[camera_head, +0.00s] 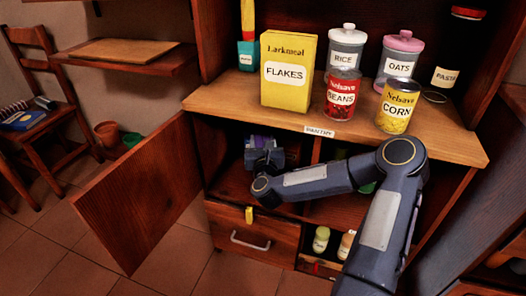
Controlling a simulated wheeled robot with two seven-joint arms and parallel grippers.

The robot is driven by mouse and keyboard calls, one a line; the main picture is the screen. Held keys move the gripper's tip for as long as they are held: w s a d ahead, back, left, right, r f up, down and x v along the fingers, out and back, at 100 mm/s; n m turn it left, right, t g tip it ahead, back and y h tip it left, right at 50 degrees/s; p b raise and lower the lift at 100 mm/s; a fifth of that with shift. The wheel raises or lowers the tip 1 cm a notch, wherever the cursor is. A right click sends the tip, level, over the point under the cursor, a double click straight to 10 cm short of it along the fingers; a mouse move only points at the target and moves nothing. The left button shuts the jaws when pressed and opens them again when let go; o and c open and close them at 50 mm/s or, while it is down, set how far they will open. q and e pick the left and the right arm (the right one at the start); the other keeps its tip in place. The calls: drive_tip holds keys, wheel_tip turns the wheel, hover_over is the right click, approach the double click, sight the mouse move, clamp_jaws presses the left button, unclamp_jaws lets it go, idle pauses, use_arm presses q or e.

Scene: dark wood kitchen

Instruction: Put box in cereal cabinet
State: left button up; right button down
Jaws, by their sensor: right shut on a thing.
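My right gripper (264,160) is inside the left compartment of the lower cabinet (226,180), with my arm coming in from the right. It is shut on a small purple-blue thing (260,142), which is mostly hidden by the gripper and in shadow; I cannot tell whether it is a box. The compartment's wooden door (135,195) stands swung open to the left. A yellow box labelled Larkmeal FLAKES (288,95) stands upright on the counter above. My left gripper is not in view.
The counter (270,116) also holds a RICE jar (346,52), an OATS jar (398,66), a BEANS can (342,98) and a CORN can (397,107). A drawer (245,232) is shut below the compartment. A chair (50,115) stands at far left.

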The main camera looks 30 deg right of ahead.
wheel_tip(320, 180, down, 3)
drive_tip(key=shift+w+d+b, duration=0.15)
drive_tip(key=shift+b, duration=0.35)
drive_tip(key=shift+f, duration=0.1)
drive_tip(key=c, duration=0.7)
unclamp_jaws()
